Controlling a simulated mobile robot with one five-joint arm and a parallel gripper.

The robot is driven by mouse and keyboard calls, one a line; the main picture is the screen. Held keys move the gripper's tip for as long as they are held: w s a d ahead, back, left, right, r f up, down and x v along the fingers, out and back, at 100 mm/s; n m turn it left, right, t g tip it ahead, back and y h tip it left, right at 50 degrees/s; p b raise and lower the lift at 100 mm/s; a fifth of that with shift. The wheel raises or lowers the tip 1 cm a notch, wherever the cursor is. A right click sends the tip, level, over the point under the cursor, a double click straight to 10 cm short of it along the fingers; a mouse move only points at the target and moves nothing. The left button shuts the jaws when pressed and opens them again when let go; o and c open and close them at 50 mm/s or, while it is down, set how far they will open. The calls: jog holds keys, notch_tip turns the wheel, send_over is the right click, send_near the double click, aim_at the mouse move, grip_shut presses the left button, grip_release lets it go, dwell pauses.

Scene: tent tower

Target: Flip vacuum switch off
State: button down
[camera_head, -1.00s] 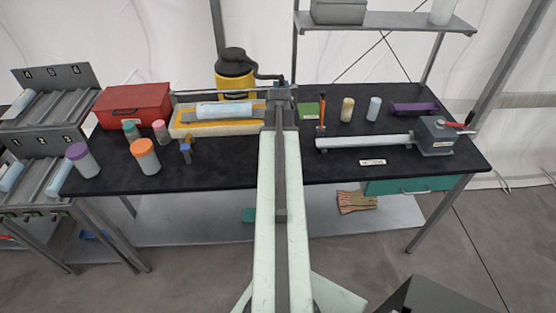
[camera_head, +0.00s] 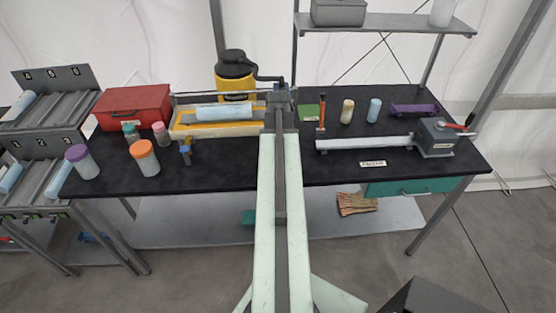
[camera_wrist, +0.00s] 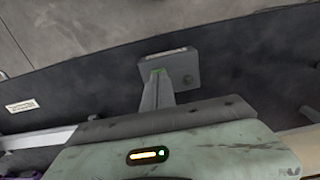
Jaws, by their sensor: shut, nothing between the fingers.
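The yellow canister with a black top and hose (camera_head: 235,78), which looks like the vacuum, stands at the back of the black table. A small grey box (camera_wrist: 181,66) with a pale label strip and a round knob shows in the wrist view, near the table edge. It looks like a switch box; in the head view my arm hides that spot. My gripper (camera_wrist: 158,76) is shut and empty, its tips over or against the left part of the box, where a bit of green shows. I cannot tell whether they touch it, or the switch's position.
A yellow-framed tray (camera_head: 185,130) holding a pale blue roll lies left of my arm. A red box (camera_head: 133,104) and several jars stand further left. A grey device with a red lever (camera_head: 437,138) stands at right. The front middle-right tabletop is mostly clear.

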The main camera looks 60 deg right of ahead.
notch_tip(320, 180, up, 6)
jog(key=p, duration=0.5)
jog(key=shift+r, duration=0.1)
jog(key=shift+w+a, duration=0.1)
jog(key=shift+w, duration=0.05)
jog(key=w+a+f+n+b, duration=0.3)
jog(key=w+a+n, duration=0.3)
jog(key=w+a, duration=1.45)
jog(key=a+f+n+b, duration=0.2)
jog(key=a+n, duration=0.3)
jog(key=a, duration=2.4)
jog(key=shift+w+f, duration=0.2)
jog(key=shift+w, duration=0.25)
